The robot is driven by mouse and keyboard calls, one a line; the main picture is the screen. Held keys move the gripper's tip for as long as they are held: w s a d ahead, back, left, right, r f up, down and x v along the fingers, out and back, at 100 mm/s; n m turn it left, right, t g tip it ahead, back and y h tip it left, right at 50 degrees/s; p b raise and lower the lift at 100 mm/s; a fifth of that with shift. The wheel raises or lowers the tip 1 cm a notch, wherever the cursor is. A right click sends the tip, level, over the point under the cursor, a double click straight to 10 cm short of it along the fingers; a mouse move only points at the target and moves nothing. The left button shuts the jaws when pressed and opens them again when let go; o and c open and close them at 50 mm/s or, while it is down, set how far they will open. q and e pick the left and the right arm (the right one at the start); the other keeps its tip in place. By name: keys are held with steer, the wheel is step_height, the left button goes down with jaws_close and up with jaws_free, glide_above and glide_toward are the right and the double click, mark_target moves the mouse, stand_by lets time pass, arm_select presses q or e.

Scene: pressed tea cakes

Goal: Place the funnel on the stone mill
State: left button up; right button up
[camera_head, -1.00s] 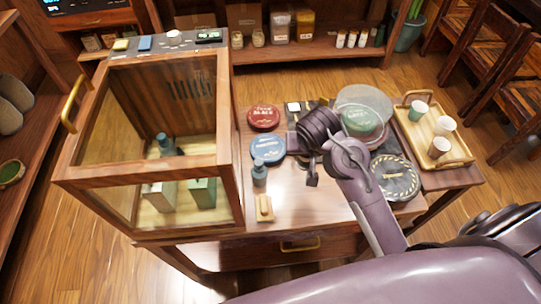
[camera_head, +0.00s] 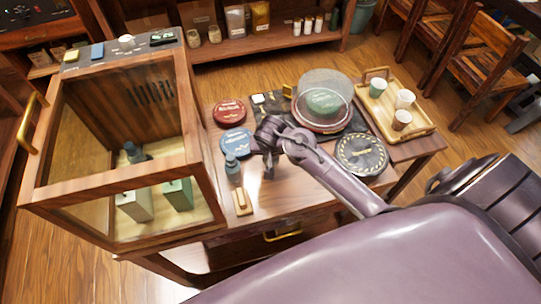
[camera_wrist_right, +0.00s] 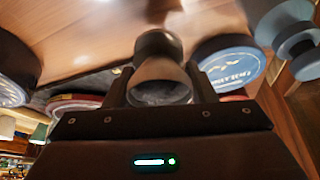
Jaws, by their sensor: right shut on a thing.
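My right gripper (camera_head: 267,168) hangs over the front middle of the table, just right of a small grey-blue bottle. In the head view I cannot make out the funnel apart from the dark wrist and fingers. I cannot identify a stone mill in either view. My left gripper is not in view.
A blue round tin (camera_head: 236,142) and a red one (camera_head: 229,111) lie behind the bottle (camera_head: 233,168). A glass dome (camera_head: 326,90), a black disc (camera_head: 361,154) and a cup tray (camera_head: 424,131) are to the right. A cabinet (camera_head: 120,165) stands left, a wooden block (camera_head: 242,203) in front.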

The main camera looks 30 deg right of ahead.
steer(key=shift+f, duration=2.4)
steer(key=shift+f, duration=0.1)
steer(key=o, duration=1)
